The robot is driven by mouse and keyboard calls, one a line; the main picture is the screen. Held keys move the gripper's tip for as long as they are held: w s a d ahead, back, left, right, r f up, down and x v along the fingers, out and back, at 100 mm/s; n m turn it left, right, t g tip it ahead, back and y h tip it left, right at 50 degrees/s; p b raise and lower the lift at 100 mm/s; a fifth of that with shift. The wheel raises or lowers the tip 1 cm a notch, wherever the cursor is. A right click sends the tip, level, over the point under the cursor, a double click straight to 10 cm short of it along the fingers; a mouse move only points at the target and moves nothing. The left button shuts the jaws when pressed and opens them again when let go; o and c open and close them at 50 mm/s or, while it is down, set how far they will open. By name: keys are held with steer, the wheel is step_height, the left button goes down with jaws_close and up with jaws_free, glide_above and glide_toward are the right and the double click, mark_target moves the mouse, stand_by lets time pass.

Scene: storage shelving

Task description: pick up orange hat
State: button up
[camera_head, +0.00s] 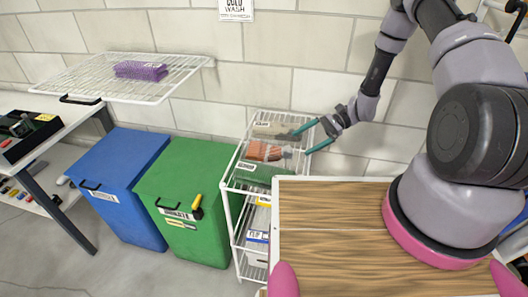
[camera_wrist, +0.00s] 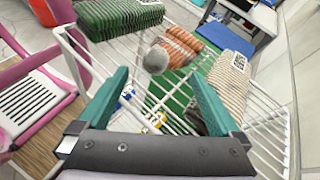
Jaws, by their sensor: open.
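The orange hat (camera_head: 263,151) is a ribbed knit with a grey pompom. It lies on the top wire shelf of a white rack (camera_head: 228,187), between a beige hat (camera_head: 277,131) and a green hat (camera_head: 258,173). In the wrist view the orange hat (camera_wrist: 183,44) lies beyond my fingertips, its pompom facing me. My gripper (camera_head: 300,143) is open and empty at the right side of the rack, with its teal fingers pointing left toward the hats. In the wrist view my gripper (camera_wrist: 156,73) has a clear gap between its fingers, and the right finger overlaps the beige hat (camera_wrist: 229,85).
The rack's raised wire rim (camera_wrist: 85,70) runs around the shelf. Green (camera_head: 188,200) and blue (camera_head: 122,180) bins stand left of the rack. A wall shelf (camera_head: 110,85) holds a purple item (camera_head: 140,71). The tiled wall is close behind the rack.

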mark_target(291, 148)
steer(key=x, duration=0.5)
steer(key=shift+s+a, duration=0.15)
steer(key=shift+a, duration=0.25)
jaws_close()
